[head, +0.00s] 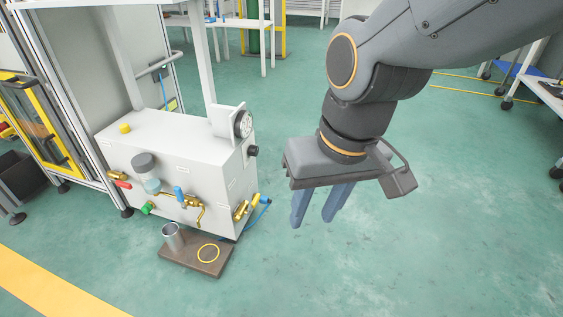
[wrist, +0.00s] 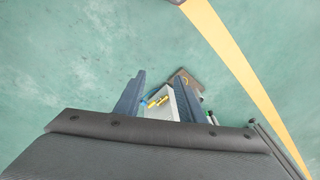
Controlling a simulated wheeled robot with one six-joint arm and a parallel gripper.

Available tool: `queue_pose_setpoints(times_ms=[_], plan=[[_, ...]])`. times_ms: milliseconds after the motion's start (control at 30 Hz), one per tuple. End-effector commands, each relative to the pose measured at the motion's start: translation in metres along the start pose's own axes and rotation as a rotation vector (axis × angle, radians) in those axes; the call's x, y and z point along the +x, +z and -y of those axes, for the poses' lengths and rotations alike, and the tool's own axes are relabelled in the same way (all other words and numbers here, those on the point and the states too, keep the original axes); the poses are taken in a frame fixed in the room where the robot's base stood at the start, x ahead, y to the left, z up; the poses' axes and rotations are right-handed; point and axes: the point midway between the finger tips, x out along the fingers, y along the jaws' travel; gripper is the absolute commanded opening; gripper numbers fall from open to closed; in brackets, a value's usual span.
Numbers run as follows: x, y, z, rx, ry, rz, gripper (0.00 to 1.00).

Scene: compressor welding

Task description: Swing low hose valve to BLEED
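A white service unit (head: 170,165) with gauges and valves stands left of centre in the head view. On its right end are brass fittings with yellow parts (head: 241,211) and a blue hose end (head: 264,202); I cannot tell which handle is the low hose valve or how it is set. They also show as small yellow fittings (wrist: 157,101) in the wrist view. My gripper (head: 312,221) hangs to the right of the unit, clear of it, fingers pointing down. Its two blue fingers are apart, with nothing held between them.
On the unit's front are a red-handled valve (head: 120,181), a blue-handled brass valve (head: 180,194) and a green knob (head: 148,208). A brown plate (head: 193,263) with a metal cup (head: 172,236) and a yellow ring lies on the floor before it.

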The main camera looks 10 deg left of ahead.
Motion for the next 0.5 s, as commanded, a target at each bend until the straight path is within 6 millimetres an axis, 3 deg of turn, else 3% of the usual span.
queue_pose_setpoints(times_ms=[200,500], plan=[[0.054,-0.104,-0.031,0.152,0.043,-0.190,0.36],[0.139,-0.231,-0.056,0.308,-0.032,-0.460,0.36]])
